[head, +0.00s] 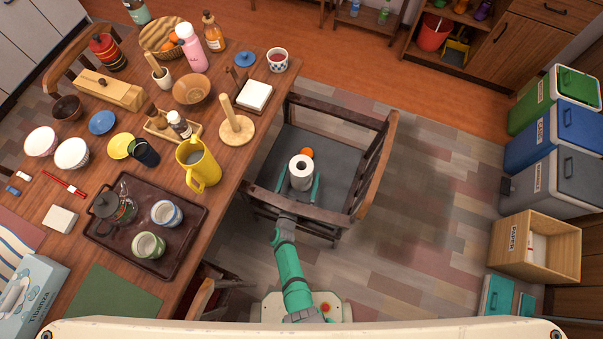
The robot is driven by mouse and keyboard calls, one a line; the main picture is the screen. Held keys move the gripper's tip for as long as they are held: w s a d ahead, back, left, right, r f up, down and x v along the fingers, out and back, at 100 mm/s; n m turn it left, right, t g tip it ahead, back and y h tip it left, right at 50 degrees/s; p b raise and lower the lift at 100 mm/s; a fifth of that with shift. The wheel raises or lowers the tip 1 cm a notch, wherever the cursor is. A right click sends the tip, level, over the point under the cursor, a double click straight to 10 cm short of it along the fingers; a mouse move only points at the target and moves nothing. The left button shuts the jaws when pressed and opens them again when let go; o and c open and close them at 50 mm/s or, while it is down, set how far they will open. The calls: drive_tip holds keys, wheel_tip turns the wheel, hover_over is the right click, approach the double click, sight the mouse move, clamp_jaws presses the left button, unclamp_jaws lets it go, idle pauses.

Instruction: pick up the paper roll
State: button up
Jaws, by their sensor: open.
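The white paper roll (301,166) stands upright on the grey seat of a wooden chair (341,148), with its dark core hole facing up. My gripper (299,181) is open over the chair seat, with one green finger to the left of the roll and the other to its right. The roll sits between the fingers. I cannot tell whether either finger touches it. The lower part of the roll is partly hidden by the gripper.
An orange ball-like fruit (307,153) lies just behind the roll. The chair's armrest and back (373,165) rise on the right. The crowded wooden table (222,195) is on the left, with a wooden stand (236,129) near its edge. Open floor (430,190) lies right of the chair.

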sight(303, 167)
drive_tip(key=x, duration=0.5)
drive_tip(key=shift+a+r, duration=0.1)
drive_tip(key=c, duration=1.2)
drive_tip(key=shift+r, duration=0.3)
